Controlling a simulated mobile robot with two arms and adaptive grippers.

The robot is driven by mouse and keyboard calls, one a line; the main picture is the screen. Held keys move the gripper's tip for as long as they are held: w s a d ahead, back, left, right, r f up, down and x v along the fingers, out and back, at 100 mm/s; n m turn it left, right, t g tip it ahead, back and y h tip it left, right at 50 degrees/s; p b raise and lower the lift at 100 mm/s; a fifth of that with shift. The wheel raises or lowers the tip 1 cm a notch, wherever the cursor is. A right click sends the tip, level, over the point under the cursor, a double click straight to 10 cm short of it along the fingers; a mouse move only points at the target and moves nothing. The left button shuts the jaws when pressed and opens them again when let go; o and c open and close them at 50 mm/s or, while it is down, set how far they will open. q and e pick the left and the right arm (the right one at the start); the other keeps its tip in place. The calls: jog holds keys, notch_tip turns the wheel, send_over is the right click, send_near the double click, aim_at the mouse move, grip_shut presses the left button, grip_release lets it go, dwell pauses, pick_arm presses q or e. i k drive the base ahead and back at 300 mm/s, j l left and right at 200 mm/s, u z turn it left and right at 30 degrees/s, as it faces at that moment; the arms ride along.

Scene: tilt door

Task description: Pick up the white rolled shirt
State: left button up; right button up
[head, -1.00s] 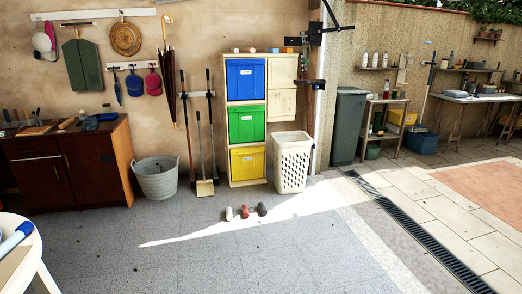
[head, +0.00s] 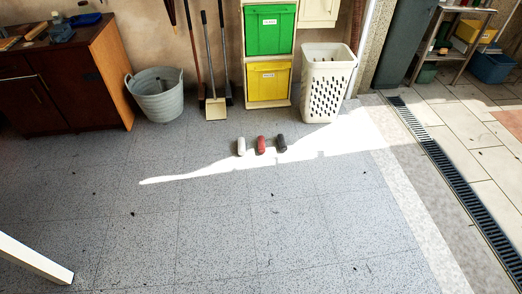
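The white rolled shirt (head: 241,146) lies on the grey tiled floor (head: 220,225), at the left end of a row of three rolls. A red roll (head: 261,145) lies just to its right, and a dark roll (head: 281,144) lies to the right of that. The rolls are at the edge of a bright sunlit patch. Neither of my grippers shows in the head view.
A white laundry basket (head: 328,85) stands behind the rolls to the right, beside green and yellow bins (head: 269,84). A metal tub (head: 157,97), a broom and dustpan (head: 215,107) stand behind to the left. A white leg (head: 38,262) juts in at lower left. The front floor is clear.

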aim_at(241, 145)
jog(key=i+l+u, duration=0.25)
jog(key=i, duration=0.3)
jog(key=i+j+z, duration=0.3)
jog(key=i+j, duration=0.85)
